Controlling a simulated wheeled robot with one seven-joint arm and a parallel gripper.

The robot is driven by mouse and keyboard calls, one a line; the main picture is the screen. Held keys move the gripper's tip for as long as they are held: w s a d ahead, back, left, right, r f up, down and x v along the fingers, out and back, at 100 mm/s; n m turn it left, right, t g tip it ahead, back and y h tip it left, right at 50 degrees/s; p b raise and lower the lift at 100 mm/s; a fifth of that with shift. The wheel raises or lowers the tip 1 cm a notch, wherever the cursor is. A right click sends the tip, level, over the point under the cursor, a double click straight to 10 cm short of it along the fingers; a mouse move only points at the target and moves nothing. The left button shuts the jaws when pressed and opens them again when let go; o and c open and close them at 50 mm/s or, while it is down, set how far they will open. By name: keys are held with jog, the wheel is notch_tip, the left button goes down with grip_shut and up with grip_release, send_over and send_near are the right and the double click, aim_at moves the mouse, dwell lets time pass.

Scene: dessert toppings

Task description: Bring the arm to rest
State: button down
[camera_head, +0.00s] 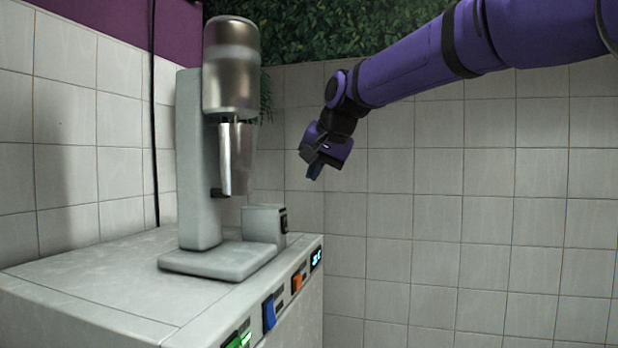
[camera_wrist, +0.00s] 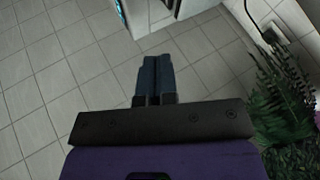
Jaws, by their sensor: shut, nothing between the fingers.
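My gripper (camera_head: 314,171) hangs at the end of my purple arm, up in the air to the right of the mixer in the head view. It points down and slightly left. In the wrist view the two blue-grey fingers of my gripper (camera_wrist: 158,72) lie side by side, shut, with nothing between them. It touches nothing that I can see.
A metal drink mixer (camera_head: 198,160) with a steel cup (camera_head: 238,158) stands on a grey cabinet (camera_head: 110,285). The cabinet front has coloured switches (camera_head: 269,311). A tiled wall (camera_head: 430,210) is behind; leaves (camera_head: 330,30) hang above. Tiled floor (camera_wrist: 60,75) lies below my gripper.

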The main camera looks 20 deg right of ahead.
jog(key=s+d+f+n, duration=0.2)
jog(key=s+f, duration=0.4)
jog(key=s, duration=0.4)
jog(key=s+d+f+n+g+h, duration=0.1)
jog(key=s+d+f+n, duration=0.1)
jog(key=s+f, duration=0.4)
jog(key=s+d+f+n+g+h, duration=0.1)
jog(key=s+d+f, duration=0.2)
jog(key=s, duration=1.3)
notch_tip(320, 180, down, 4)
jog(key=shift+s+d+r+n, duration=0.15)
jog(key=shift+s+r+n, duration=0.1)
jog(key=shift+n, duration=0.15)
